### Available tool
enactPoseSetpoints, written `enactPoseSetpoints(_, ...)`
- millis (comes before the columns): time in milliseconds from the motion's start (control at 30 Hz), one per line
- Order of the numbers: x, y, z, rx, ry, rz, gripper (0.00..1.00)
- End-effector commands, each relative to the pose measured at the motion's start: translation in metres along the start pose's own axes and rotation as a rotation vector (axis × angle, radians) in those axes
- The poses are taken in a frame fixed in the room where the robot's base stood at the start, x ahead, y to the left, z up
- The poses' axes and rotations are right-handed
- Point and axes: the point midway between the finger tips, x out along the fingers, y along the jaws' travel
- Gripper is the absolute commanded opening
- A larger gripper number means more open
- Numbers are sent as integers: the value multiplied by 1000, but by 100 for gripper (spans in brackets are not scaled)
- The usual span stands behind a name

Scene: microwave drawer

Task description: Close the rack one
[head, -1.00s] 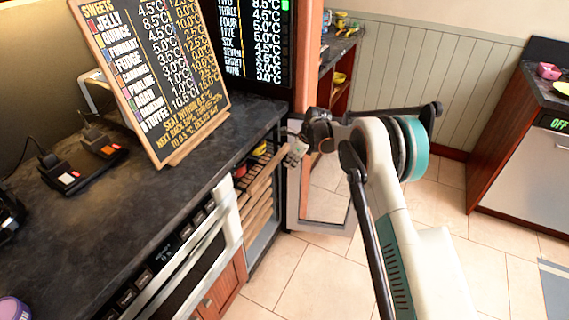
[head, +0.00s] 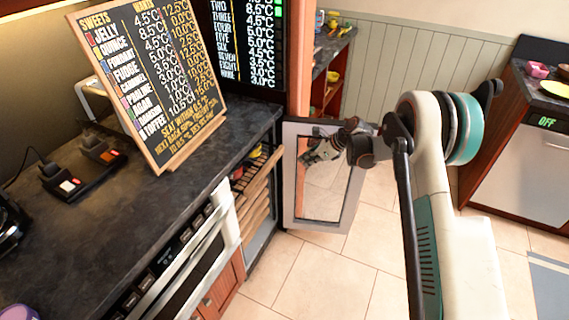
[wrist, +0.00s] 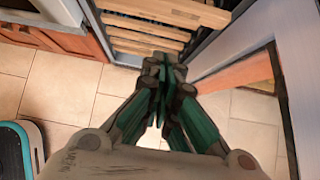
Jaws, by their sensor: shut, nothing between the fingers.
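The cabinet under the counter holds stacked racks with wooden fronts. The top rack (head: 262,172) sticks out a little past the lower ones in the head view, and small red and yellow items show inside it. Wooden rack fronts (wrist: 150,38) also show at the top of the wrist view. My gripper (head: 308,157) is to the right of the racks, in front of the open glass door, apart from the rack fronts in the head view. In the wrist view my gripper's fingers (wrist: 168,68) are together with nothing between them. The number on each rack cannot be read.
The cabinet's glass door (head: 290,190) stands open to the right of the racks, close to my gripper. A sweets board (head: 155,85) leans on the dark counter (head: 120,190) above. An oven front (head: 185,275) is at the left. Tiled floor (head: 320,275) is clear ahead.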

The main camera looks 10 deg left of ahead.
Motion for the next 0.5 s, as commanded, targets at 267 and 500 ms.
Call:
enactPoseSetpoints(267,8,2,-9,-5,-94,-12,0)
enactPoseSetpoints(500,52,2,-6,-5,-92,-10,0)
